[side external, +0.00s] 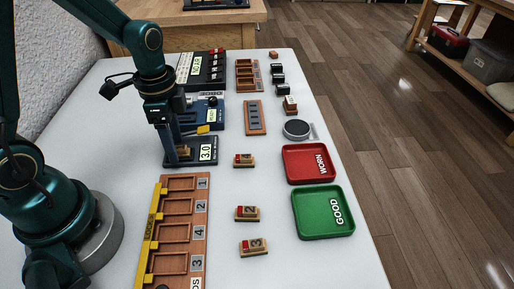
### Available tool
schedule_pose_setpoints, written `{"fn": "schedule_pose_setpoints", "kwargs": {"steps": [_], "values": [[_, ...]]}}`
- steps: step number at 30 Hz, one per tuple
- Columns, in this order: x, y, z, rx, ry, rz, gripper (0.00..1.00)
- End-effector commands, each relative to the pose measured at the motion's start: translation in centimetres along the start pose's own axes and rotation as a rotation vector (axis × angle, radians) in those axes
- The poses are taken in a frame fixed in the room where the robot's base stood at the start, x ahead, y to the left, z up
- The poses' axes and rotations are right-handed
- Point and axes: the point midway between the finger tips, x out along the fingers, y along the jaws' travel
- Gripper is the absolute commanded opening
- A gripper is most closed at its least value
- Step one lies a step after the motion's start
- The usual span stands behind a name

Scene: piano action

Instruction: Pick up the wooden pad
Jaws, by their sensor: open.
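My gripper (178,157) is open and points down at the gauge (205,153) with a 3.0 display. A small wooden pad (184,150) shows at the gripper's fingers, over the gauge's dark base. The fingers partly hide it, and I cannot tell whether they touch it. Other small wooden pads with red parts lie apart on the white table: one (244,160) right of the gauge, one (247,213) nearer the front, and one (253,246) nearest.
A wooden rack (201,236) with numbered slots and a yellow strip lies in front of the gauge. A red WORN tray (309,164) and a green GOOD tray (323,212) are at right. Dark devices (208,70) and small blocks (277,68) stand behind.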

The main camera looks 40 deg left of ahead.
Motion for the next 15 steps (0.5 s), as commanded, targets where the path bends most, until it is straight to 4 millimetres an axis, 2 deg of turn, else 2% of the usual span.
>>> {"fn": "schedule_pose_setpoints", "kwargs": {"steps": [9, 10, 12, 15], "values": [[0.47, 0.03, 0.01, 0.0, 0.0, 0.0, 0.62], [0.47, 0.03, 0.01, 0.0, 0.0, 0.0, 0.59], [0.46, 0.03, 0.01, 0.0, 0.0, -0.001, 0.32], [0.45, 0.02, 0.01, 0.0, 0.0, -0.001, 0.0]]}}
